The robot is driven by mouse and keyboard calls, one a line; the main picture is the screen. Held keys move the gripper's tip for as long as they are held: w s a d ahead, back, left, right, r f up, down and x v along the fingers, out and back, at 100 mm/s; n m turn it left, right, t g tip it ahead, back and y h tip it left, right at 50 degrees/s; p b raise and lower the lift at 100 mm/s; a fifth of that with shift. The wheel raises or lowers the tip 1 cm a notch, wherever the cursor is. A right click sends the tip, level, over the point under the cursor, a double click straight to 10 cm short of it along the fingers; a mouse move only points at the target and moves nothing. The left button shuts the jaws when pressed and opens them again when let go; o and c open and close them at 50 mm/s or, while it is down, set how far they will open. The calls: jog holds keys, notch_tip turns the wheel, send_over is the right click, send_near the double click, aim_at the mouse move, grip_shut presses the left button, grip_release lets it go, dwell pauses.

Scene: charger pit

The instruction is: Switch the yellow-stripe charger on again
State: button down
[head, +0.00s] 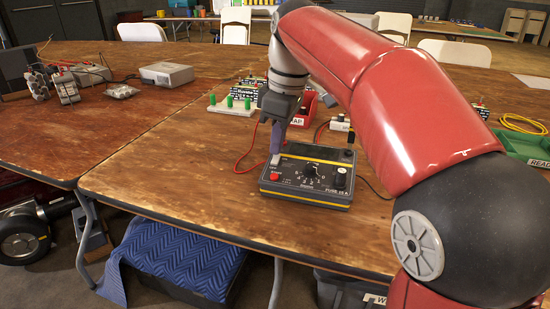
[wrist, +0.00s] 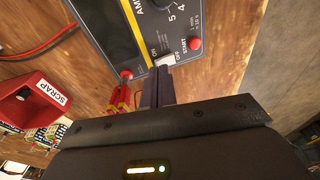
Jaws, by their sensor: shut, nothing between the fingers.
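The yellow-stripe charger (head: 310,197) sits on the wooden table, a dark box with a yellow stripe, a numbered dial and a dark screen (wrist: 108,28). A red START button (wrist: 194,44) is on its panel. A pale switch (wrist: 166,59) lies between the ON and OFF labels at the panel's edge; the fingertips partly cover it, so I cannot tell its position. My gripper (head: 275,159) points down at the charger's back left corner. In the wrist view my gripper (wrist: 157,76) is shut and empty, its tips at or just above the switch; contact is unclear.
A red SCRAP bin (wrist: 38,100) stands behind the charger. Red leads (head: 243,153) lie to its left, with a red clip (wrist: 121,95) near the fingers. A green tray (head: 522,146) is at the right. The table's front left is clear.

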jog(key=shift+f, duration=0.3)
notch_tip(320, 180, up, 5)
jog(key=p, duration=0.4)
jog(key=shift+p, duration=0.3)
jog(key=shift+r, duration=1.05)
